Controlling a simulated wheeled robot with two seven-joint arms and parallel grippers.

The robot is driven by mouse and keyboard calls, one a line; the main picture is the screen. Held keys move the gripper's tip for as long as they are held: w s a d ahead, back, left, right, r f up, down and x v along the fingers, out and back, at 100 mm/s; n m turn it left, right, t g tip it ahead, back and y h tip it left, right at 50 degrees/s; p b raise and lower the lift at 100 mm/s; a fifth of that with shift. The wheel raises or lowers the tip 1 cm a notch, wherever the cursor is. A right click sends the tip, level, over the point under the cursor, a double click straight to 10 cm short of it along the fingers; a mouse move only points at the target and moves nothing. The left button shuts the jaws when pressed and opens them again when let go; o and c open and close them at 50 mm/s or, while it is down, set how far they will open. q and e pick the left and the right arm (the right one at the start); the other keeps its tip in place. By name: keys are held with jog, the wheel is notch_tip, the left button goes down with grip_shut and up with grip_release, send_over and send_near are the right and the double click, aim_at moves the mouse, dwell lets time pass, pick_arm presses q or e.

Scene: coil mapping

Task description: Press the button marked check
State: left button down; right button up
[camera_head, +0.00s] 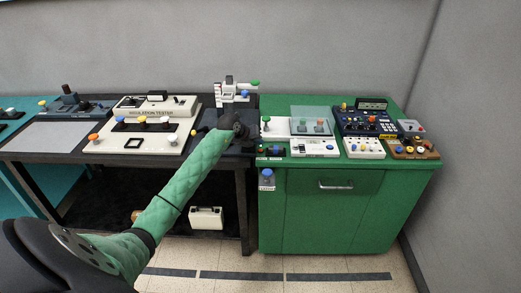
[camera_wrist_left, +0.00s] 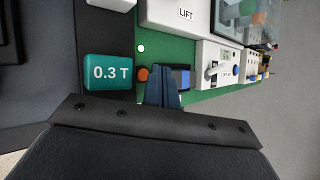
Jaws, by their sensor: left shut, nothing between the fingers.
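No button marking that I can read says check; most labels in the head view are too small to read. A blue button (camera_head: 267,173) with a small white label is on the front of the green cabinet, at its upper left. My left gripper (camera_head: 242,130) is at the cabinet's left edge, dark and partly hidden by its own arm. In the left wrist view its fingers (camera_wrist_left: 165,82) are shut and empty. They point at the green surface, between an orange round part (camera_wrist_left: 143,74) and a blue part (camera_wrist_left: 183,78). Whether they touch either, I cannot tell. My right gripper is out of view.
A teal display reading 0.3 T (camera_wrist_left: 109,72) and a white box marked LIFT (camera_wrist_left: 183,16) are near the fingers. The green cabinet (camera_head: 320,210) carries several panels. A black table (camera_head: 205,150) with an insulation tester (camera_head: 150,105) stands left of it.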

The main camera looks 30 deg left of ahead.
aim_at(258, 152)
pick_arm(q)
jog(key=shift+r+p, duration=0.75)
jog(key=shift+r, duration=1.05)
